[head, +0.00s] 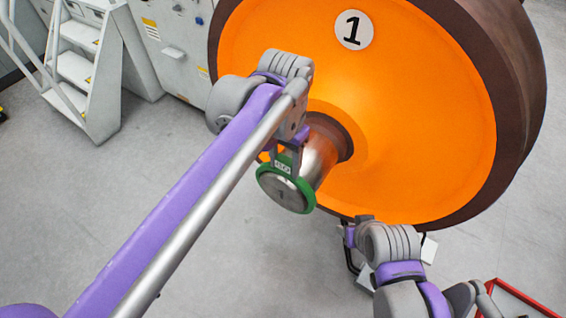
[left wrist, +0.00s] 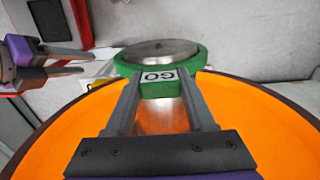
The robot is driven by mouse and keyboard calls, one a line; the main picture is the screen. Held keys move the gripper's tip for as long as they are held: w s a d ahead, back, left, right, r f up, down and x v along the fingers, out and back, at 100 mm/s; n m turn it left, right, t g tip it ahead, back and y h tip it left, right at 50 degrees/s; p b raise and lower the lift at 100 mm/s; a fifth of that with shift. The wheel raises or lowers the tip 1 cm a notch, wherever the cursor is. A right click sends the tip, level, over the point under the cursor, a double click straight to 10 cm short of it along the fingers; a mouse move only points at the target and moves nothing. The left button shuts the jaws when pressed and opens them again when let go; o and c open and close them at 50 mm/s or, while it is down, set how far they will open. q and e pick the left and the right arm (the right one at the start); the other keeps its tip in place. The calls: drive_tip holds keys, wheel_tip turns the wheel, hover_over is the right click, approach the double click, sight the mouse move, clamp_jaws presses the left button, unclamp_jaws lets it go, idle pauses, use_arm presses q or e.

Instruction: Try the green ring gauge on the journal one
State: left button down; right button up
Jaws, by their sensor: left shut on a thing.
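My left gripper (head: 284,158) is shut on the block of the green ring gauge (head: 266,185), which carries a GO label. The gauge is at the free end of the bare metal journal (head: 322,160), which sticks out of the orange wheel marked 1 (head: 430,120). In the left wrist view the green ring (left wrist: 203,56) frames the round metal end face (left wrist: 158,49). I cannot tell how far, if at all, the ring is over the journal. My right gripper (left wrist: 66,61) shows in the left wrist view with its fingers apart and empty.
My right arm is low in front of the wheel's lower edge. Grey steps (head: 75,70) and a grey cabinet (head: 172,45) stand at the back left. A red-edged thing (head: 520,298) lies at the lower right. The floor at the left is clear.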

use_arm(q)
drive_tip(key=shift+w+d, duration=0.45)
drive_tip(key=shift+w, duration=0.2)
drive_tip(key=shift+s, duration=0.1)
idle(0.3)
drive_tip(key=s+a, duration=0.6)
drive_tip(key=s, duration=0.2)
drive_tip(key=shift+s, duration=0.15)
idle(1.0)
drive_tip(key=shift+a, duration=0.1)
idle(0.5)
